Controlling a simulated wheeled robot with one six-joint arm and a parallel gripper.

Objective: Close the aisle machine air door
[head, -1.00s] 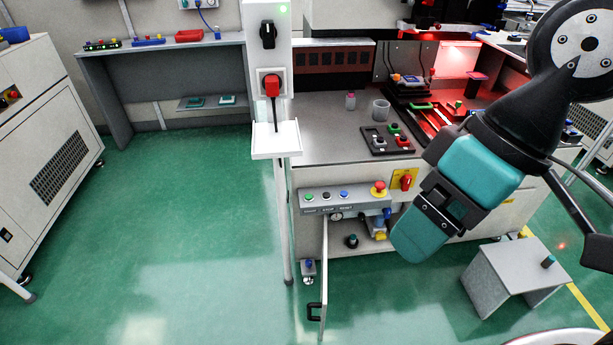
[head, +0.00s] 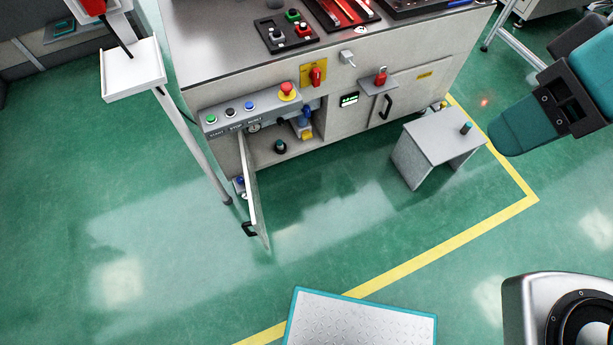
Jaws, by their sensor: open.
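The air door (head: 255,202) is a thin pale panel on the lower front of the grey machine (head: 228,70). It stands open, swung out over the green floor and seen nearly edge-on. Its black handle (head: 249,229) is near the lower free end. Behind it an open compartment (head: 290,142) shows a dark knob with a teal top, and blue and yellow fittings.
A small grey stool-like stand (head: 436,142) with a teal-topped peg is right of the compartment. A white post (head: 195,145) with a tray (head: 132,72) stands left of the door. A metal plate with teal edging (head: 360,322) lies in front. The floor between is clear.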

